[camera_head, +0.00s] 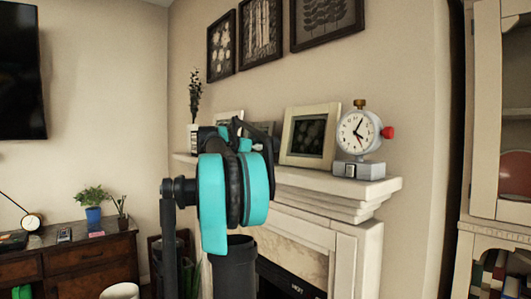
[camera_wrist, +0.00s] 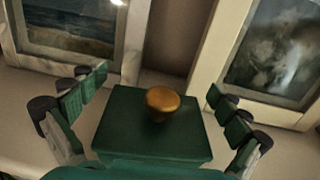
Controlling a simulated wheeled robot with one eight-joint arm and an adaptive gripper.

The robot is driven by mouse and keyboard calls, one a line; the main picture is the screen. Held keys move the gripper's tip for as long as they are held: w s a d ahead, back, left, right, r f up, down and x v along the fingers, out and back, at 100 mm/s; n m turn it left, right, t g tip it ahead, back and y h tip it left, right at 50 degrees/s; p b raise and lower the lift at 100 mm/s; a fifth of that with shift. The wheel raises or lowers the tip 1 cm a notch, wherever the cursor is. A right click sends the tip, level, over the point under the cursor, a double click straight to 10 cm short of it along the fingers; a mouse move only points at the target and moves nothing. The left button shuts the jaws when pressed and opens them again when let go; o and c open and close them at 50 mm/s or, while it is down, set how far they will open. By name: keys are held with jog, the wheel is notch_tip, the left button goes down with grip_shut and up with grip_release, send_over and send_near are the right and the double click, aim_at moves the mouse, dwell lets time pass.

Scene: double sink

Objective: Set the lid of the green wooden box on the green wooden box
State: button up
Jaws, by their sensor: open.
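The green lid (camera_wrist: 130,130) is a square piece with a round brass knob (camera_wrist: 162,100), in the middle of the wrist view. It rests on a pale ledge in front of two picture frames. My gripper (camera_wrist: 157,88) is open, with its green-padded fingers to the left and right of the lid and knob, apart from them. Nothing is held. In the head view my own arm hides the lid and most of the gripper. I cannot make out the green wooden box for certain in either view.
The white mantel (camera_head: 365,187) carries a clock (camera_head: 357,132) and a framed picture (camera_head: 309,135), close to my arm. Two frames stand behind the lid in the wrist view, at left (camera_wrist: 133,50) and right (camera_wrist: 205,58). A wooden dresser (camera_head: 90,256) with plants stands at left.

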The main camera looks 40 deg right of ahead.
jog(key=v, duration=1.1)
jog(key=shift+a, duration=0.2)
jog(key=s+a+f+m+y, duration=0.3)
jog(key=a+f, duration=0.1)
jog(key=f, duration=0.8)
jog(key=s+a+f+m+t+y, duration=0.1)
jog(key=s+a+f+m+y, duration=0.3)
jog(key=f, duration=0.7)
jog(key=s+a+f+m+y, duration=0.1)
jog(key=a+f+m, duration=0.3)
jog(key=f, duration=0.8)
jog(key=s+a+f+m+y, duration=0.4)
jog(key=s+a+f, duration=0.5)
jog(key=f, duration=0.3)
jog(key=s+a+f+m+t+y, duration=0.1)
jog(key=s+a+f+m+y, duration=0.3)
jog(key=s+a+f, duration=0.5)
notch_tip(320, 180, down, 3)
jog(key=shift+s+a+f+m, duration=0.2)
jog(key=shift+s+a+m, duration=0.15)
jog(key=shift+a, duration=0.45)
